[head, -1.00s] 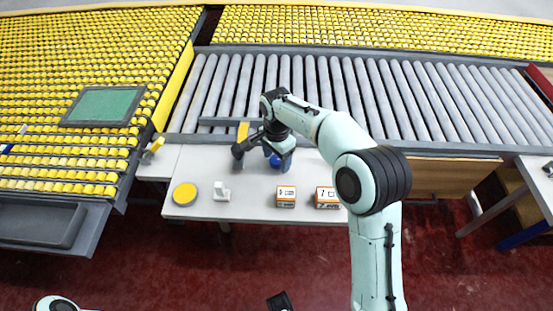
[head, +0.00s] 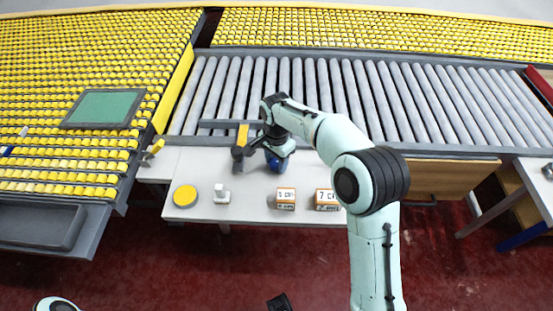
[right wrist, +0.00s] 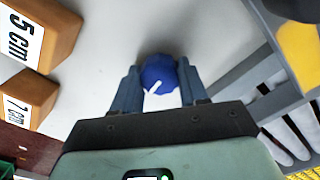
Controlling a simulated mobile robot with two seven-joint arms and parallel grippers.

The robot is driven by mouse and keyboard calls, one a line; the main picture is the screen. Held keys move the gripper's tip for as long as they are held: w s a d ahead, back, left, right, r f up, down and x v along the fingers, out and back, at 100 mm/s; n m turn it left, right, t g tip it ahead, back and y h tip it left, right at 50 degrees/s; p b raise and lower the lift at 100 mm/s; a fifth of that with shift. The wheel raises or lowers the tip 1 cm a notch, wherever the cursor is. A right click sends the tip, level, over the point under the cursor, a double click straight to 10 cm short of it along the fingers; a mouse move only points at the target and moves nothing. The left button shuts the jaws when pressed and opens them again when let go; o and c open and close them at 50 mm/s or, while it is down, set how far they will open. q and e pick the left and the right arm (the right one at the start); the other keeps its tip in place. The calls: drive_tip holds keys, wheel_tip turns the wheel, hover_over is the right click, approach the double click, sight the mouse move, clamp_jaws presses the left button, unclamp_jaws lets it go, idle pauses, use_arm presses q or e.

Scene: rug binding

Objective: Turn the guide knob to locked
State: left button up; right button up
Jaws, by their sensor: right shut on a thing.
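The guide knob is a round blue knob (right wrist: 158,75) with a white pointer line, on the pale table top. In the right wrist view the line slants toward the lower left. My right gripper (right wrist: 160,88) has one finger on each side of the knob and is shut on it. In the head view my right gripper (head: 277,161) comes down over the knob at the table's back, hiding most of it. I see no readable lock marking. A dark piece at the bottom edge of the head view may be part of my left arm; its fingers cannot be made out.
On the white table (head: 245,212) stand a 5 cm block (head: 286,199), a 7 cm block (head: 327,200), a small white piece (head: 221,194) and a yellow disc (head: 185,195). Grey rollers (head: 330,90) lie behind.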

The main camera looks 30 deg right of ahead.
drive_tip(key=shift+r+n+p, duration=0.15)
drive_tip(key=shift+n+p, duration=0.55)
drive_tip(key=shift+n, duration=0.5)
drive_tip(key=n+p, duration=0.1)
drive_tip(key=n, duration=0.1)
drive_tip(key=shift+n, duration=0.3)
drive_tip(key=n+p, duration=0.2)
drive_tip(key=n, duration=0.3)
drive_tip(key=shift+p, duration=0.35)
drive_tip(key=n+p, duration=0.2)
drive_tip(key=n, duration=0.4)
drive_tip(key=shift+n, duration=0.4)
drive_tip(key=n+p, duration=0.1)
drive_tip(key=n, duration=0.5)
drive_tip(key=shift+w+p, duration=0.1)
drive_tip(key=shift+p, duration=0.2)
drive_tip(key=shift+n, duration=0.3)
drive_tip(key=o, duration=1.1)
drive_tip(key=shift+c, duration=0.2)
